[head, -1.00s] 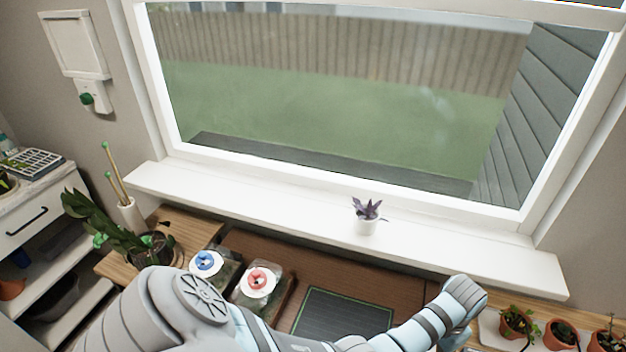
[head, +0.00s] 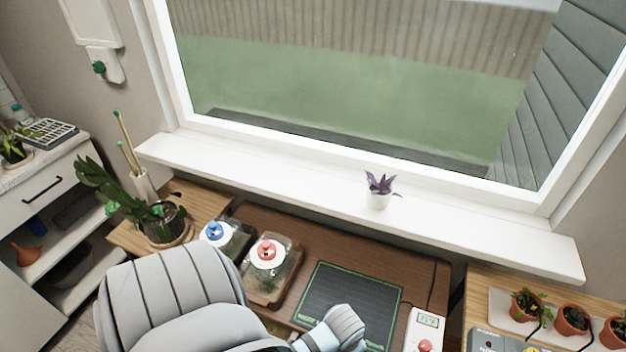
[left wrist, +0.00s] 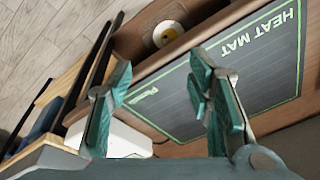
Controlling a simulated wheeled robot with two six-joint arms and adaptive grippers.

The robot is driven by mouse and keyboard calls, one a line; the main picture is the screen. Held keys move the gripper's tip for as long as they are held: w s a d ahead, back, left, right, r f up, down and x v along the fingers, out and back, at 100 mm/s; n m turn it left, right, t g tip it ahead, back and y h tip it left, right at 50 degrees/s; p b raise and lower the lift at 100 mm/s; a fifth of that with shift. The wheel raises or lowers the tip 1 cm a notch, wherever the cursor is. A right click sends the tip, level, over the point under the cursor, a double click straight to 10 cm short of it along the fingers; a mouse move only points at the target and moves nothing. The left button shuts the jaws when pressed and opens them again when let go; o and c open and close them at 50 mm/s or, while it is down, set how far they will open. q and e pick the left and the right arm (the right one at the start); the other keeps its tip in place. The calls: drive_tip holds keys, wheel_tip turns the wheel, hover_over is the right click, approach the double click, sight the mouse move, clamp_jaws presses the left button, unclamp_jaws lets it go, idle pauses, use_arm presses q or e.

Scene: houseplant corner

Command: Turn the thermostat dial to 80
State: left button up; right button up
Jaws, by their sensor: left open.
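The thermostat is a white box (head: 426,322) at the right front of the brown bench in the head view. It has a small display (head: 428,319) on top, with digits too small to read, and a red dial (head: 424,346) cut by the bottom edge. In the left wrist view a white box (left wrist: 124,138), apparently the thermostat, is partly hidden behind a finger; its dial does not show. My left gripper (left wrist: 160,68) is open and empty, its fingers spread apart near that box. In the head view only my left arm shows. My right gripper is out of view.
A heat mat (head: 350,298) lies left of the thermostat. Two lidded jars, with a blue knob (head: 214,229) and a red knob (head: 267,250), stand further left. Potted seedlings (head: 572,318) stand on a side table at right. A purple plant (head: 379,190) sits on the sill.

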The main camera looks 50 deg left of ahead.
use_arm(q)
drive_tip(key=s+a+f+b, duration=0.2)
drive_tip(key=s+f+b, duration=0.1)
drive_tip(key=s+f, duration=0.5)
drive_tip(key=shift+a+f+t, duration=0.3)
drive_tip(key=shift+a+f, duration=0.1)
